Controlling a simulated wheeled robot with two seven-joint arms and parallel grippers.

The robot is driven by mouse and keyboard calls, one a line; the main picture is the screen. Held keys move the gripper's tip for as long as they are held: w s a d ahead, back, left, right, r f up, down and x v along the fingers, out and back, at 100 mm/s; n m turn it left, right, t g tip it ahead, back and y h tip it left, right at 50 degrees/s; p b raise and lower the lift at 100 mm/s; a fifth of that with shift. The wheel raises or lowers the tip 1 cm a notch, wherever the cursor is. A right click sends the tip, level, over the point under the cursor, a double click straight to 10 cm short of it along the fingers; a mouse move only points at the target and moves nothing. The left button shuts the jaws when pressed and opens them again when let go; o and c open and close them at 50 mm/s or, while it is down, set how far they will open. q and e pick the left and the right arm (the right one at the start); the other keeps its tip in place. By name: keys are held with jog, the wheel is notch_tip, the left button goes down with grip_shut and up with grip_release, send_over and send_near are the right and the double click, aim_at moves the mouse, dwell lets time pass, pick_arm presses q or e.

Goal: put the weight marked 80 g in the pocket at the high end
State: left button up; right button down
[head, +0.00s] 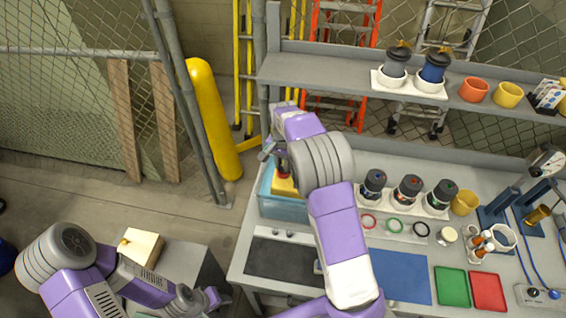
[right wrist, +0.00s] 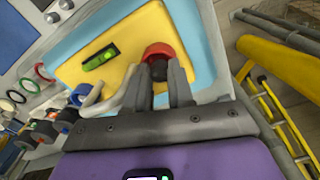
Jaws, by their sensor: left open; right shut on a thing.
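My right gripper (right wrist: 160,78) is shut on the dark knob of a red weight (right wrist: 158,50), over one edge of a yellow float (right wrist: 120,47). No mark on the weight is readable, and I cannot tell whether it sits in a pocket or just above the float. The float is in the light-blue water tank (head: 283,208) at the table's left end; a green level (right wrist: 100,57) lies on it. Which end is high is not clear. In the head view my right arm partly hides the tank. My left gripper (head: 212,298) is open and empty, low at the left.
Three dark canisters (head: 408,188) stand in a row right of my right arm, with coloured rings in front. A blue mat (head: 400,276), green tray (head: 452,286) and red tray (head: 488,290) lie at the front. A shelf (head: 330,70) runs above the table's back.

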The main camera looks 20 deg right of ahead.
jog(key=shift+f, duration=0.65)
jog(key=shift+f+b, duration=0.45)
jog(key=shift+b, duration=0.05)
dwell(0.3)
jog(key=c, duration=0.9)
grip_release()
jog(key=shift+r, duration=0.1)
